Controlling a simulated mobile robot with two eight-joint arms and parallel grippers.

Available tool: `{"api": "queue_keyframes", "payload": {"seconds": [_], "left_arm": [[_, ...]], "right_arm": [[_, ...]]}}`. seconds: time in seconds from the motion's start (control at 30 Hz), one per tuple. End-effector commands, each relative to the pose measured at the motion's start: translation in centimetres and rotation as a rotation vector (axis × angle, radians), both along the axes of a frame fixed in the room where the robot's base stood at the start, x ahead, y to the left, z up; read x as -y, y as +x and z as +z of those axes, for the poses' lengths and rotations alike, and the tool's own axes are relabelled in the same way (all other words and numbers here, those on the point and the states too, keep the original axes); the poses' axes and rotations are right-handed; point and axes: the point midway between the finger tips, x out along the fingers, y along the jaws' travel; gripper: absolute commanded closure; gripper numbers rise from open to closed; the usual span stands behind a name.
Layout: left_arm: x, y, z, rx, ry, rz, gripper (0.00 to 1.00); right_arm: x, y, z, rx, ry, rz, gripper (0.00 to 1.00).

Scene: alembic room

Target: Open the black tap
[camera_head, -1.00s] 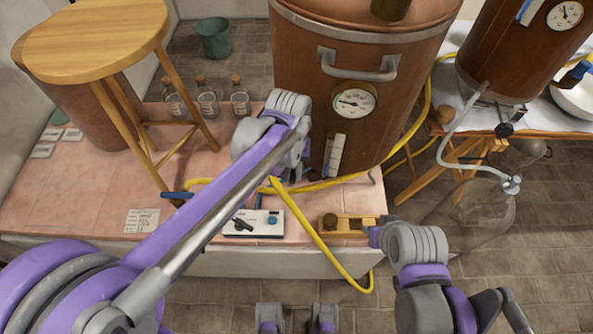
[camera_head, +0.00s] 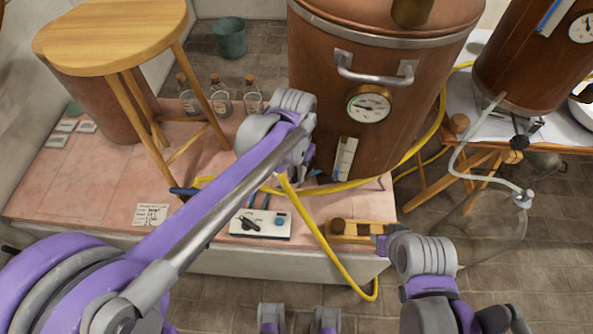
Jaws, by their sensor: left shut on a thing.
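My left arm crosses the picture from the lower left, and my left gripper (camera_head: 300,160) is at the lower left of the big copper boiler (camera_head: 345,60). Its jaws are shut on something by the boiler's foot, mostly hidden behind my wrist. A black tap-like knob (camera_head: 519,142) shows on the outlet of the right copper vessel (camera_head: 520,75), apart from both grippers. A white box (camera_head: 262,232) in front has a black lever (camera_head: 249,223) and a blue knob. My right gripper (camera_head: 382,243) is beside a wooden block (camera_head: 350,238); its jaws are unclear.
A yellow hose (camera_head: 325,248) hangs over the front edge of the pink tiled platform (camera_head: 75,190). A wooden stool (camera_head: 110,35) and corked bottles (camera_head: 220,100) stand at the left. A pale hose (camera_head: 456,160) runs down at the right.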

Motion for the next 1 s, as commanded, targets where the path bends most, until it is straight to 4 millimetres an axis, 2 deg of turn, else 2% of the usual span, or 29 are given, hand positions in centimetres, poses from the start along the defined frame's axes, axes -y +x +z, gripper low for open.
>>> {"api": "queue_keyframes", "payload": {"seconds": [0.23, 0.27, 0.4, 0.77, 0.87, 1.0], "left_arm": [[0.0, 0.0, 0.0, 0.0, 0.0, 0.001, 1.0], [0.0, 0.0, 0.0, 0.0, 0.0, 0.001, 0.72], [0.0, 0.0, 0.0, 0.0, 0.0, 0.002, 0.48], [0.0, 0.0, 0.5, 0.0, 0.0, 0.002, 0.48], [0.0, 0.0, 1.7, 0.0, 0.0, 0.002, 0.48], [-0.1, 0.1, 4.6, 0.0, 0.0, 0.002, 0.48]], "right_arm": [[0.0, 0.0, 0.0, 0.0, 0.0, 0.0, 0.66], [0.0, 0.0, 0.0, 0.0, 0.0, 0.0, 0.66], [0.0, 0.0, 0.0, 0.0, 0.0, 0.0, 0.66], [0.0, 0.0, 0.1, 0.0, 0.0, 0.0, 0.66], [0.0, 0.0, 0.2, 0.001, 0.0, 0.0, 0.66], [0.0, 0.1, 0.5, 0.002, 0.0, 0.0, 0.66]]}}
